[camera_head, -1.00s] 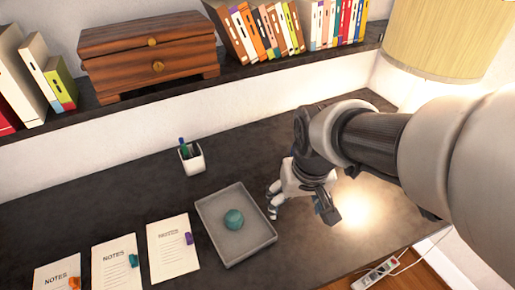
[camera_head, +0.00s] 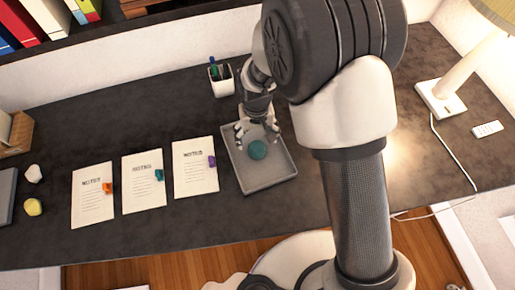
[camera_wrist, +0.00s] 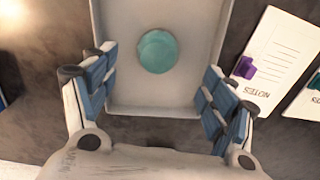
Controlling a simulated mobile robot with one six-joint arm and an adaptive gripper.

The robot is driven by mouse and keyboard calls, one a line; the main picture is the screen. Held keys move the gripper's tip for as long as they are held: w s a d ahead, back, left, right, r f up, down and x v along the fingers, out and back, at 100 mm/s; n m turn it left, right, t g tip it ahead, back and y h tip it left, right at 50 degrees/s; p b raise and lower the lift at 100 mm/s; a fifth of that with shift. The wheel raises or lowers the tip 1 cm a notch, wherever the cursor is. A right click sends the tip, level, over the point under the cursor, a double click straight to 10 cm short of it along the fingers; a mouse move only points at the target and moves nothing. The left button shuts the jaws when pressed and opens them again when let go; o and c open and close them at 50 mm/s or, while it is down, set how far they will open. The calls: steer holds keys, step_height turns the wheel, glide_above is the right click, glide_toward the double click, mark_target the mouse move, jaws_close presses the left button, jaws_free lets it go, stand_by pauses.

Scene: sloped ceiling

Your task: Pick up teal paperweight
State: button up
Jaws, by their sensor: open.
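The teal paperweight (camera_head: 257,150) is a small round piece lying in a shallow grey tray (camera_head: 279,177) on the dark desk. In the wrist view the paperweight (camera_wrist: 158,51) lies in the tray (camera_wrist: 190,15), ahead of my fingers and centred between them. My gripper (camera_head: 257,134) is at the far edge of the tray, close behind the paperweight in the head view. In the wrist view my gripper (camera_wrist: 157,88) has its blue-padded fingers spread wide, with nothing between the pads. I see no contact with the paperweight.
Three note sheets with orange, teal and purple clips lie left of the tray; the nearest is the purple-clipped sheet (camera_head: 195,172). A white pen cup (camera_head: 221,82) stands behind the tray. A lamp base (camera_head: 440,100) and a white remote (camera_head: 487,129) are at the right.

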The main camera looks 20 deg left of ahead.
mark_target(257, 145)
steer(key=f, duration=0.3)
steer(key=f+b, duration=0.1)
steer(key=f, duration=0.2)
steer(key=f+b, duration=0.1)
steer(key=f, duration=0.2)
steer(key=shift+w, duration=0.25)
steer(key=shift+c, duration=0.2)
steer(key=c, duration=1.4)
steer(key=shift+r, duration=0.1)
